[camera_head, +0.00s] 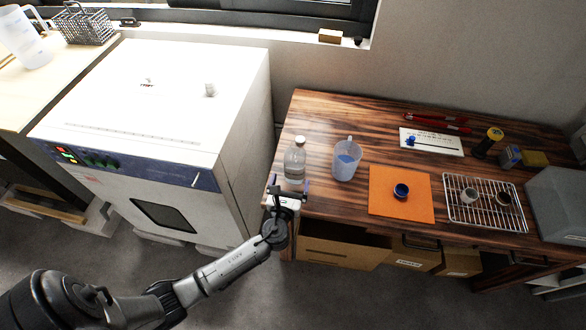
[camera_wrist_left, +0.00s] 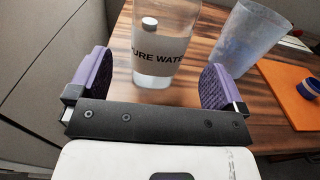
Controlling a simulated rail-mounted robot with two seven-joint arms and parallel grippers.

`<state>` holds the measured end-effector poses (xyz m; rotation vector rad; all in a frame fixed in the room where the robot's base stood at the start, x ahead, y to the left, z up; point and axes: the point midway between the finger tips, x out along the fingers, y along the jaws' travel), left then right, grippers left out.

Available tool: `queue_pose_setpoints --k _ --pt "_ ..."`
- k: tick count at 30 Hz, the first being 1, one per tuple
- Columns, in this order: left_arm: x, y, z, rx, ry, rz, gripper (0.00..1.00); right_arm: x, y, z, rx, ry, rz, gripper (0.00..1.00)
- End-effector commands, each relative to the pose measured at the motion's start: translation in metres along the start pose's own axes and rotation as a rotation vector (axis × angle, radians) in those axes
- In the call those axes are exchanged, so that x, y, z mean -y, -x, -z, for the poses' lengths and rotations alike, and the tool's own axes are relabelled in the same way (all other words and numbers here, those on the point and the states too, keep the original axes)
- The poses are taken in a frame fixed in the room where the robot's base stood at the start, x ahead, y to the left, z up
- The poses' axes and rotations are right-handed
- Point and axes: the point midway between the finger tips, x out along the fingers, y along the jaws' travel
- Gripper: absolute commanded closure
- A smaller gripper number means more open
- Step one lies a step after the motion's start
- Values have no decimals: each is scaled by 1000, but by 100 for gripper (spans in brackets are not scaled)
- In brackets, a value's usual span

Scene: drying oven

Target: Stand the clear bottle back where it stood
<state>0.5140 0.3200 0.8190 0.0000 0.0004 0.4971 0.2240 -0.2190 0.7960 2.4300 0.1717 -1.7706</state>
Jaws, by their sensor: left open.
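My left gripper (camera_head: 289,188) is at the table's front left edge, just in front of the bottle. Its purple-padded fingers (camera_wrist_left: 155,82) are apart, one on each side of the bottle's lower part, with gaps visible on both sides. My right gripper is not in view.
A translucent jug (camera_head: 346,160) stands close to the right of the bottle. An orange mat (camera_head: 385,205) with a blue cup (camera_head: 401,190) and a wire rack (camera_head: 482,222) lie further right. The white drying oven (camera_head: 165,90) is to the left.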

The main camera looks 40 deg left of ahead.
Motion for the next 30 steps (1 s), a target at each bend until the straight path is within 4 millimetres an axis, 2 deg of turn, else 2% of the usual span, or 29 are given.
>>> queue_pose_setpoints --k 3,7,16,19,23,26,30 --pt "0 20 -1 -2 0 -1 3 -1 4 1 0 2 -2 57" --pt "0 34 0 -1 0 0 3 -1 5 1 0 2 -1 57" --pt "0 46 0 -1 5 -2 3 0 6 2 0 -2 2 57" --pt "-5 51 1 -27 87 -25 3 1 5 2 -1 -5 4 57" --pt "-25 74 8 -136 438 -137 3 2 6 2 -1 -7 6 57" --pt "-44 105 19 -261 846 -300 3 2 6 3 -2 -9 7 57" --pt "-58 161 33 -433 1394 -606 3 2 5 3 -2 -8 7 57"
